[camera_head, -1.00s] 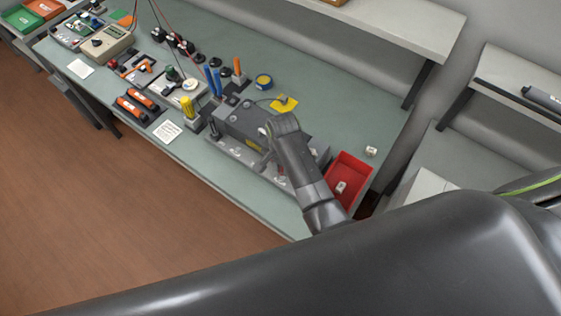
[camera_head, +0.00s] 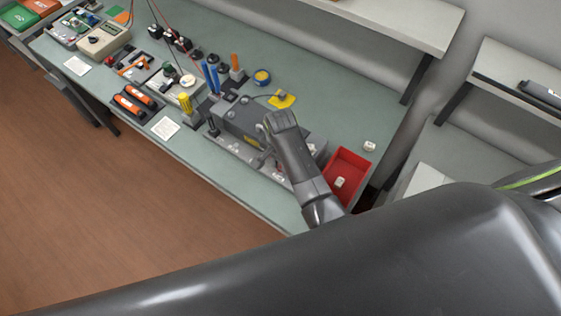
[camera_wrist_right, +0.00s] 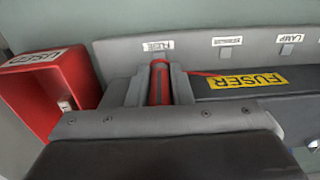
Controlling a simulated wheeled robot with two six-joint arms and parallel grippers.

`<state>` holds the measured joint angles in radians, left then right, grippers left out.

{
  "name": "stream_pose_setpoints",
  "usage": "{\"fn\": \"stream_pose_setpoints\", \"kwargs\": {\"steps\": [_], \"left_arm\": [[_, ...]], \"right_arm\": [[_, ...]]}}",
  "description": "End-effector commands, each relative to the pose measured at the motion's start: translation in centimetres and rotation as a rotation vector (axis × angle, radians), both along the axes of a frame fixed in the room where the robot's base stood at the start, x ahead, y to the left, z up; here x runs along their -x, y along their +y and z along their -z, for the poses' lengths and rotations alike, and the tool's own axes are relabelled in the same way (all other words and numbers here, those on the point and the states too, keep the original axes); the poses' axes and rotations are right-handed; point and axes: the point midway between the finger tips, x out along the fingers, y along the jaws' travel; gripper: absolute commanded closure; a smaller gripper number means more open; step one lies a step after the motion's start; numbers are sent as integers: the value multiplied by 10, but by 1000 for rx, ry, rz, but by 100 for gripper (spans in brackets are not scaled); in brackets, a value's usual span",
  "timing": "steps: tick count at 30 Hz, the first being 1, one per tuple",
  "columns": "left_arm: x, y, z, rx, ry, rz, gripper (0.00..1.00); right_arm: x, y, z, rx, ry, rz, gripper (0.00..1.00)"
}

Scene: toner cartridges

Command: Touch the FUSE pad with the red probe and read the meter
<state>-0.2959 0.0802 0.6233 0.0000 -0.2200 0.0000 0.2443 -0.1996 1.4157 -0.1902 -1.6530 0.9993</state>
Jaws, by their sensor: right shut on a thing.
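My right gripper (camera_wrist_right: 152,90) is shut on the red probe (camera_wrist_right: 159,82), which stands between its fingers in the right wrist view. A red lead runs off to the right. The probe's tip is hidden or too small to see, so I cannot tell whether it touches the pad. The FUSE label (camera_wrist_right: 158,46) is just beyond the fingers on the grey fixture (camera_wrist_right: 120,50). In the head view my right gripper (camera_head: 265,150) is over the grey fuser unit (camera_head: 240,122). The meter (camera_head: 103,41) stands at the far left; its reading is too small to make out. My left gripper is out of view.
Two more labels, one reading LAMP (camera_wrist_right: 291,38), sit along the fixture. A yellow FUSER label (camera_wrist_right: 247,81) is on the dark unit. A red bin (camera_head: 358,162) stands right of the fixture. Tools and blue posts (camera_head: 211,76) crowd the bench's left half.

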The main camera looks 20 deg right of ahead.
Motion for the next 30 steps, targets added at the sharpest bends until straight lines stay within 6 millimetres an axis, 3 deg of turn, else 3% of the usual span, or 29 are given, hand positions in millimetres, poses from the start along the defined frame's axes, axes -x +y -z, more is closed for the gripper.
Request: {"fn": "stream_pose_setpoints", "kwargs": {"steps": [30], "left_arm": [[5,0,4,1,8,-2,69]], "right_arm": [[0,0,13,0,0,0,100]]}}
